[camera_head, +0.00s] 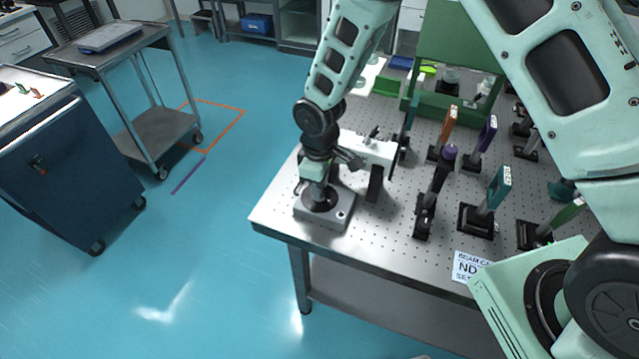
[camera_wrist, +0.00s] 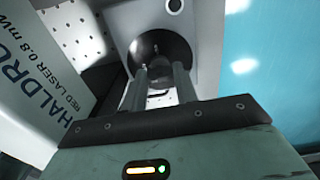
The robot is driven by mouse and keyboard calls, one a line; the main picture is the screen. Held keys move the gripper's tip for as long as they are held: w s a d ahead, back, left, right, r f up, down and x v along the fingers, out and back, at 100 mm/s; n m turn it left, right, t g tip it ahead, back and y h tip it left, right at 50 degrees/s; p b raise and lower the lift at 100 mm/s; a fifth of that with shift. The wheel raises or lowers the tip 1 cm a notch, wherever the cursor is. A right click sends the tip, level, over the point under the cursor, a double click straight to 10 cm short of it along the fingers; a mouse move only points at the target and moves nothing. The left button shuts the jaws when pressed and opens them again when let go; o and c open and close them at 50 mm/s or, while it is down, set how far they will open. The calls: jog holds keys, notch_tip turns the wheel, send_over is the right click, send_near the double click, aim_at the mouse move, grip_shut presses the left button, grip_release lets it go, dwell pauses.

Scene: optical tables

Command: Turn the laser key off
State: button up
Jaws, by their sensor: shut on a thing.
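The laser key unit is a grey box (camera_head: 335,216) at the near left corner of the optical table (camera_head: 400,248), with a round dark key switch on its top. My gripper (camera_head: 318,200) points down onto that switch from above. In the wrist view the two fingers (camera_wrist: 160,84) reach into the dark round switch (camera_wrist: 162,52) and are shut on the small key at its middle. The key is mostly hidden between the fingertips, so its angle cannot be told. The white laser housing (camera_head: 368,150) stands just behind; its printed side (camera_wrist: 40,80) shows at left in the wrist view.
Several posts with optics, including a purple-topped one (camera_head: 448,155) and a teal plate (camera_head: 498,188), stand right of the laser. A white sign (camera_head: 468,267) is at the front edge. A grey cart (camera_head: 155,130) and blue cabinet (camera_head: 70,170) stand left, with clear floor between.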

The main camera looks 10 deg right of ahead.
jog(key=o, duration=1)
jog(key=shift+r, duration=0.1)
notch_tip(320, 180, up, 17)
jog(key=b, duration=0.3)
jog(key=shift+r, duration=0.15)
